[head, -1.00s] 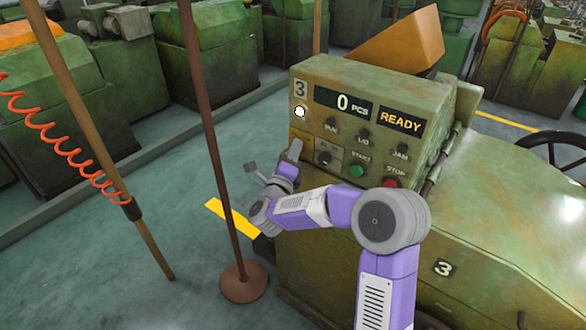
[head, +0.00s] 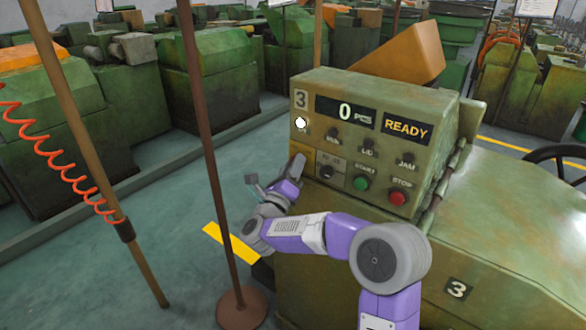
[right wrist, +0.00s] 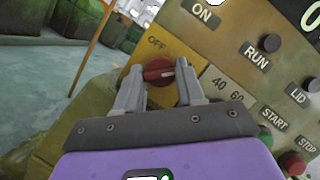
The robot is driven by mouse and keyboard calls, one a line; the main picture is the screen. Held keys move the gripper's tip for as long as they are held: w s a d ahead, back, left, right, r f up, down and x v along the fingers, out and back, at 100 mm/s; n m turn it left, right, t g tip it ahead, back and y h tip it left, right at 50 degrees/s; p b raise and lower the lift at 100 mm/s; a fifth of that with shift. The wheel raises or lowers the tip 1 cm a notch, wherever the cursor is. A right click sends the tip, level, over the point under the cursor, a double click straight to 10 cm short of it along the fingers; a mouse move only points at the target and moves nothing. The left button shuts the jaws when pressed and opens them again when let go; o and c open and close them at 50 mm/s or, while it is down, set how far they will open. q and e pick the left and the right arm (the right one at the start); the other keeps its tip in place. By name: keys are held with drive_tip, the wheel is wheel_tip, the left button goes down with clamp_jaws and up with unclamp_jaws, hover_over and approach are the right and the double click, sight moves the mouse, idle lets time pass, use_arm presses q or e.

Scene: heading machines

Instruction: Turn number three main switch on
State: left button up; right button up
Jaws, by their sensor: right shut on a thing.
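The number three machine's control box (head: 420,105) carries a "3" plate (head: 301,98). The main switch is a red knob (right wrist: 158,73) on a yellow plate (right wrist: 185,52) marked OFF at its upper left. My right gripper (right wrist: 160,86) is shut on this knob, one finger on each side. In the head view my right gripper (head: 296,168) reaches the box's lower left corner and hides the knob. A round white lamp (head: 301,123) below the "3" looks lit; an ON label (right wrist: 206,13) shows beside it in the right wrist view. My left gripper is out of view.
The display (head: 345,112) reads 0 PCS and a READY panel (head: 406,128) is lit. A green START button (head: 361,183) and red STOP button (head: 397,198) lie right of my gripper. A brown pole (head: 206,140) stands to the left.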

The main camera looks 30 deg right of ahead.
drive_tip(key=o, duration=1)
drive_tip(key=shift+o, duration=0.2)
drive_tip(key=v, duration=0.7)
drive_tip(key=shift+s+a, duration=0.15)
drive_tip(key=shift+a, duration=0.15)
